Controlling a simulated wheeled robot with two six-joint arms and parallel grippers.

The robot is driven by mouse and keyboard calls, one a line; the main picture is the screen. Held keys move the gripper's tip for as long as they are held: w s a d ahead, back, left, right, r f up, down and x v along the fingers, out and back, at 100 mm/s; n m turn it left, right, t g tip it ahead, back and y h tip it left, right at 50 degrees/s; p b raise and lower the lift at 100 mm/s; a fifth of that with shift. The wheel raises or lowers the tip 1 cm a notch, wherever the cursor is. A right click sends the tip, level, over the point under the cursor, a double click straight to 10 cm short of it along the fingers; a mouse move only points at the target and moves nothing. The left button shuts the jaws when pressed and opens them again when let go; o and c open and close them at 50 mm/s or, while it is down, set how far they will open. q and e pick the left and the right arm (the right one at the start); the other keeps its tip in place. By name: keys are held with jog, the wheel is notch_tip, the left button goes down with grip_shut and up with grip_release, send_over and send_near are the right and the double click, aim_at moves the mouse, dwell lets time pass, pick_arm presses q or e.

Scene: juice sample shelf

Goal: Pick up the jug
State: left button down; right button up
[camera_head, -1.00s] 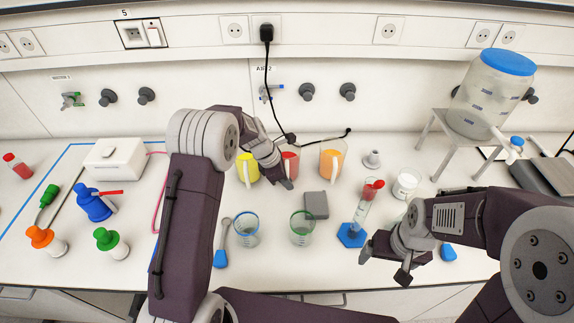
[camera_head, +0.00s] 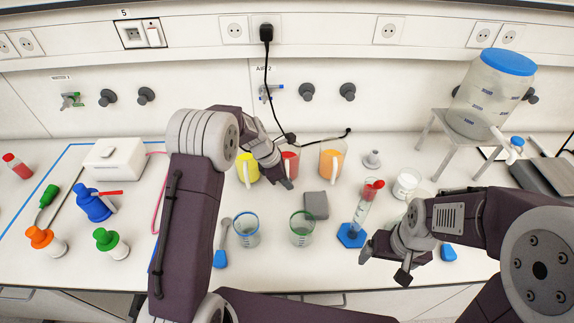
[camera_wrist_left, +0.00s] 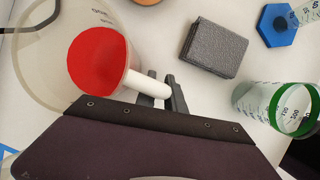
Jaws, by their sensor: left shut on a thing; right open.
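A red-filled jug (camera_head: 290,161) stands on the bench between a yellow jug (camera_head: 248,168) and an orange jug (camera_head: 330,163). My left gripper (camera_head: 287,182) is at the front of the red jug and hides part of it. In the left wrist view, the red contents (camera_wrist_left: 98,62) show inside the jug, and its pale handle (camera_wrist_left: 147,84) reaches to my left fingers (camera_wrist_left: 173,93), which are shut on it. I cannot tell that the jug is off the bench. My right gripper (camera_head: 385,267) is open and empty over the bench's front right.
A grey block (camera_head: 316,205) and two beakers, blue-rimmed (camera_head: 245,232) and green-rimmed (camera_head: 301,230), stand in front of the jugs. A cylinder on a blue base (camera_head: 351,235) is near my right gripper. A black cable (camera_head: 320,141) lies behind the jugs.

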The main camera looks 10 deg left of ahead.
aim_at(287, 166)
pick_arm(q)
jog(key=shift+r, duration=0.1)
dwell(0.5)
notch_tip(287, 166, up, 10)
jog(key=shift+f+p, duration=0.1)
jog(key=shift+p, duration=0.25)
jog(key=c, duration=2)
grip_release()
grip_shut()
